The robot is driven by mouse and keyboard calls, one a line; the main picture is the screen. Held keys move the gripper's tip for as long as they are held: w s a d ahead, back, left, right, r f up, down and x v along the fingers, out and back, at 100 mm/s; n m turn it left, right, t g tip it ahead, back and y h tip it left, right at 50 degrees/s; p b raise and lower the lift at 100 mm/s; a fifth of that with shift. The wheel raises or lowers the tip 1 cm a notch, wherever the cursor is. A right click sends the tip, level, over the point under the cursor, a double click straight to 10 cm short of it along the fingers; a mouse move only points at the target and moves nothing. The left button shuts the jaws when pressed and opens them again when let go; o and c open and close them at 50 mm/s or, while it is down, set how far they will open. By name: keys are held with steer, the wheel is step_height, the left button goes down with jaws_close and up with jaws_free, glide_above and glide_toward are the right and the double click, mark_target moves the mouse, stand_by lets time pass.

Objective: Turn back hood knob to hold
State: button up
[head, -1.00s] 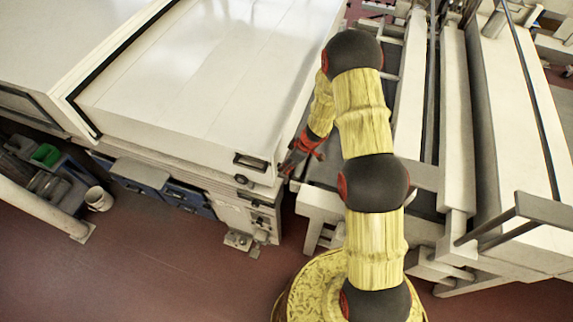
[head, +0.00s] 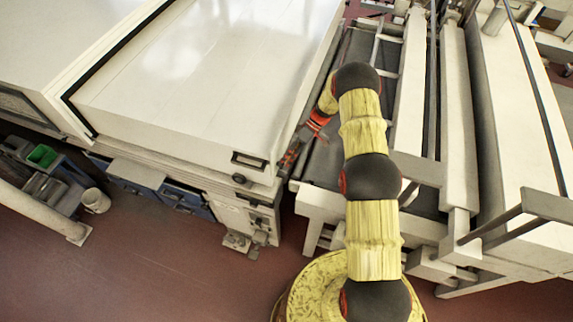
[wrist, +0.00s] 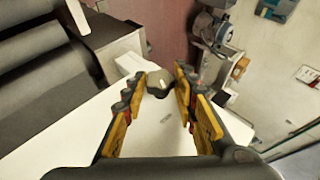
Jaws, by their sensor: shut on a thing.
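In the wrist view a small dark knob (wrist: 159,84) with a pale mark sits between my fingertips. It stands out from a white panel (wrist: 75,132). My gripper (wrist: 161,80) is shut on this knob, one yellow finger on each side. In the head view my gripper (head: 290,154) is at the right end face of the white hood (head: 205,85), close to its front corner. The knob in my grip is hidden there. The mark's exact angle is too small to read.
The hood's front has a recessed handle (head: 249,160) and a round dark knob (head: 239,178) below it. A roller conveyor frame (head: 322,203) stands close on the right. A white bucket (head: 96,201) is at the left.

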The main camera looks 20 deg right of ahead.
steer(key=b, duration=0.1)
steer(key=g+y+b, duration=0.1)
steer(key=b, duration=0.1)
steer(key=shift+w+d+f+m+y, duration=0.1)
steer(key=shift+w+f+m+y, duration=0.05)
steer(key=shift+f+m+y, duration=0.15)
steer(key=shift+r+g, duration=0.15)
steer(key=shift+g, duration=0.15)
steer(key=o, duration=1.2)
steer(key=shift+c, duration=0.2)
steer(key=v, duration=0.7)
steer(key=shift+w+d, duration=0.15)
steer(key=shift+d, duration=0.05)
